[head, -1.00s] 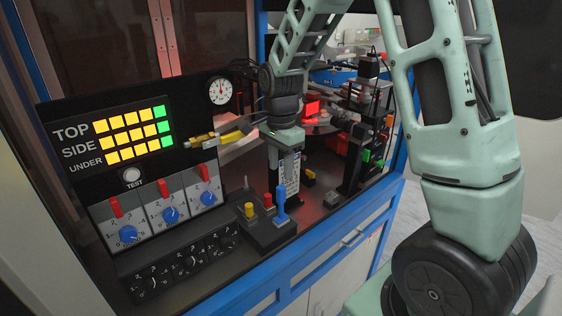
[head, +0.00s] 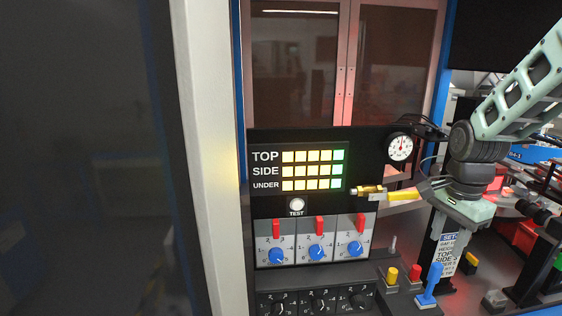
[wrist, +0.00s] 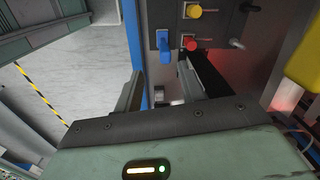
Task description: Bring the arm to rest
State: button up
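My arm's wrist end (head: 470,205) hangs over the right part of the console in the head view, just right of the yellow handle (head: 403,195). In the wrist view my gripper (wrist: 162,85) has its two dark fingers apart, with nothing between them but the cabinet edge and floor beyond. A blue lever (wrist: 163,45), a red button (wrist: 189,43) and a yellow button (wrist: 194,11) lie beyond the fingertips. The fingers cannot be made out clearly in the head view.
The lamp panel (head: 297,171) shows yellow lamps and a green right column. Below it are blue knobs (head: 276,255) and red switches. A round gauge (head: 400,148) stands left of my wrist. A white post (head: 208,150) is at left. Pale floor (wrist: 90,60) shows beside the cabinet.

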jog(key=s+a+f+n+b, duration=0.2)
jog(key=s+a+n+b, duration=0.1)
jog(key=s+a+n, duration=0.8)
jog(key=s+a+f+n+b, duration=0.3)
jog(key=s+a+n, duration=0.9)
jog(key=shift+a+f+y, duration=0.25)
jog(key=shift+f+y, duration=0.05)
